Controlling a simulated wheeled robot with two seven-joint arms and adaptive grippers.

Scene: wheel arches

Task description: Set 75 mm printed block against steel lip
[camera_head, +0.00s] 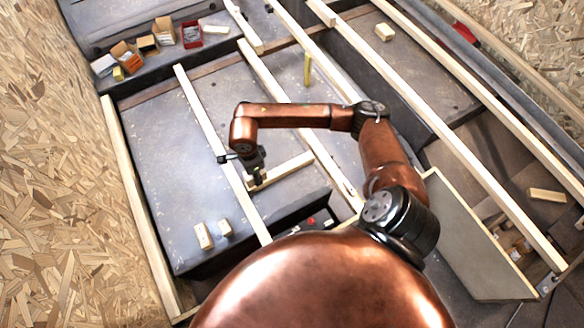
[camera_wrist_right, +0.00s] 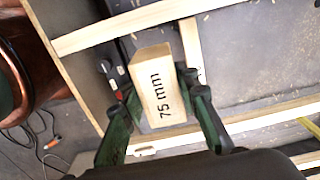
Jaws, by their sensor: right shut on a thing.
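The 75 mm printed block (camera_wrist_right: 158,88) is pale wood with black lettering, held between the two fingers of my right gripper (camera_wrist_right: 157,90) in the right wrist view. In the head view my right gripper (camera_head: 257,176) points down beside a long wooden batten, over the grey metal floor. The block is mostly hidden there by the fingers, and I cannot tell whether it touches anything below. I cannot make out for sure which metal edge is the steel lip. My left gripper is not in view.
Two small pale blocks (camera_head: 204,236) stand on the grey floor at lower left. Long wooden battens (camera_head: 208,135) cross the floor. Small open boxes (camera_head: 126,54) stand at the upper left. A dark raised box (camera_head: 285,220) lies below the gripper. Bare floor (camera_head: 155,150) shows left of it.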

